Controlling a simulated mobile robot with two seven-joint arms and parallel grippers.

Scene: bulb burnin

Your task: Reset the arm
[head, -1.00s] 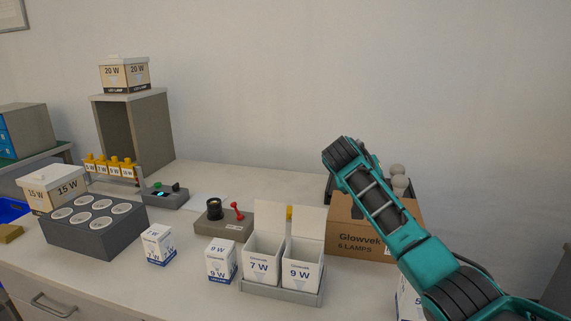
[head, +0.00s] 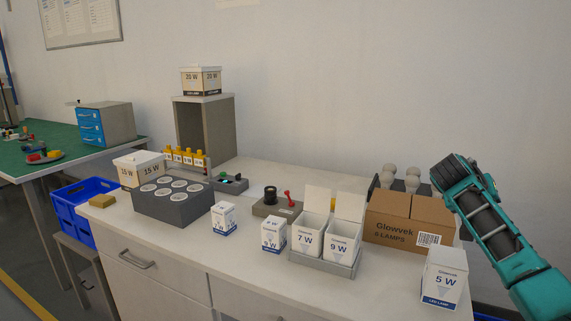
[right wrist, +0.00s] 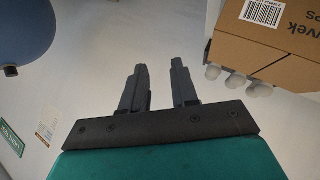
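My right arm comes in from the right edge of the head view, a teal and black arm raised beside the brown carton. Its gripper fingers do not show clearly there. In the right wrist view my right gripper (right wrist: 160,88) has two dark fingers standing apart with nothing between them. The Glowvek carton (right wrist: 270,35) is right of the fingers in that view, apart from them. My left gripper and arm are in neither view.
A blue crate (head: 70,215) stands left.

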